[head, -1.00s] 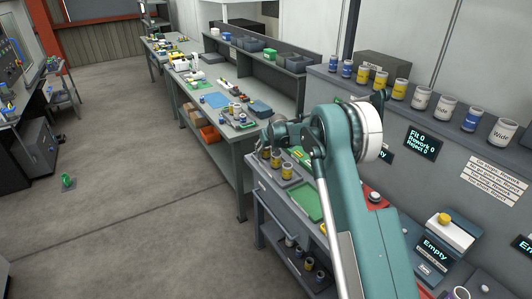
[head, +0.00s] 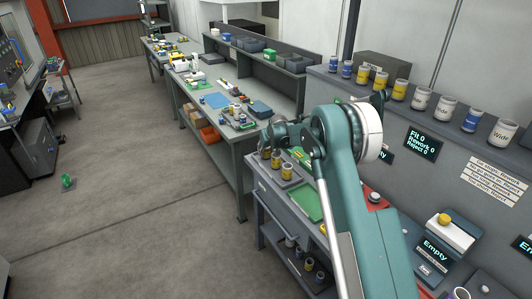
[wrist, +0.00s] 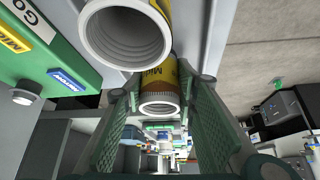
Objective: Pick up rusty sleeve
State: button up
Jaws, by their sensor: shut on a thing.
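In the wrist view my gripper (wrist: 167,84) has its two green ribbed fingers on either side of a yellow-brown sleeve (wrist: 160,84) and is shut on it. This sleeve has a pale threaded open end, a brownish band near the rim, and lettering that seems to start "Mi". A second sleeve (wrist: 126,38), with a wide white threaded mouth and a yellow side, is close by at the top. In the head view yellow sleeves (head: 287,172) stand in a row on the near bench. My gripper is not clear there, being small and partly hidden by my arm.
A green tray (head: 308,205) lies on the near bench beside the sleeves. A green panel (wrist: 50,50) with yellow and blue labels is at the left of the wrist view. More sleeves (head: 308,264) stand on the lower shelf. The floor (head: 130,190) to the left is mostly clear.

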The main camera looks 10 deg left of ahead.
jog(key=shift+r, duration=0.1)
notch_tip(320, 180, up, 10)
dwell(0.6)
dwell(0.6)
